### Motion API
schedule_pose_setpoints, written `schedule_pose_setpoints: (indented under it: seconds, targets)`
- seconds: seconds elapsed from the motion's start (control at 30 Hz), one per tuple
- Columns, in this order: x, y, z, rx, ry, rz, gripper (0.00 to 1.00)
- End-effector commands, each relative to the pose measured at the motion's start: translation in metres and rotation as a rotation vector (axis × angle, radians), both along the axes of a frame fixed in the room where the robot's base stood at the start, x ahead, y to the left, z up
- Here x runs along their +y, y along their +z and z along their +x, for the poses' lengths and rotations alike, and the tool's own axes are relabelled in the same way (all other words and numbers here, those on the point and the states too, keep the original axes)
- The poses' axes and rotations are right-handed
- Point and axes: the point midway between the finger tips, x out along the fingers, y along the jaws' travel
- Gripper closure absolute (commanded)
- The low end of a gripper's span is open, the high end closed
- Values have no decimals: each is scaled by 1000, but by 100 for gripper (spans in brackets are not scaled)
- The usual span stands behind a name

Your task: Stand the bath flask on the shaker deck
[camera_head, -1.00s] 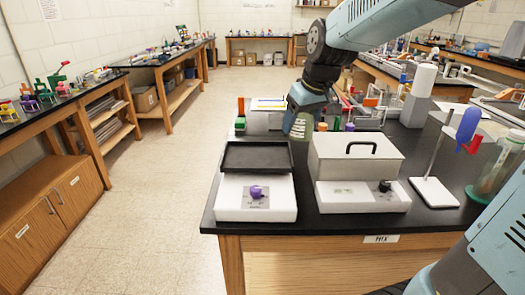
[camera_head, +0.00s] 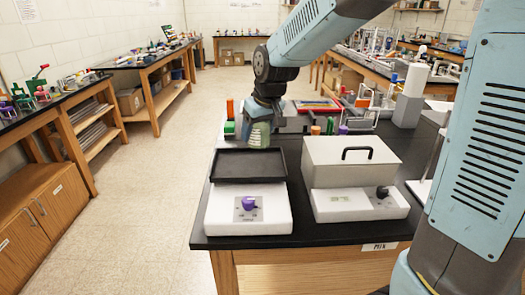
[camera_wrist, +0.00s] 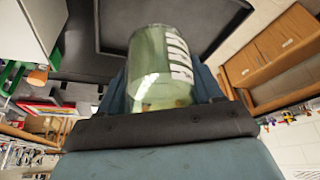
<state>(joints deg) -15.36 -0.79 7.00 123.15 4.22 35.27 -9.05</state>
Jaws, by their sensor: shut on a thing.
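A greenish glass flask with white markings (camera_head: 257,136) is held by my gripper (camera_head: 260,120), which is shut on it. It hangs roughly upright at the back edge of the shaker's black deck (camera_head: 240,168); the head view does not settle its height. The deck is a shallow rimmed tray on a white base with a purple knob (camera_head: 249,203). In the wrist view the flask (camera_wrist: 158,75) sits between the fingers (camera_wrist: 165,92), with the dark deck (camera_wrist: 118,12) beyond it. No flask stands on the visible deck.
The lidded white bath (camera_head: 350,165) with a black handle stands close to the right of the shaker. Coloured blocks and small fixtures stand behind on the black bench (camera_head: 300,237). The bench's left edge is close to the shaker, with open floor beyond.

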Motion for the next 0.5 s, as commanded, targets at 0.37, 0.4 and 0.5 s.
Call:
schedule_pose_setpoints:
  seconds: [0.37,0.4,0.5]
  targets:
    - [24,-42,21,0,-5,-2,67]
    - [25,-43,22,1,-5,-2,67]
    - [27,-46,23,1,-6,-2,67]
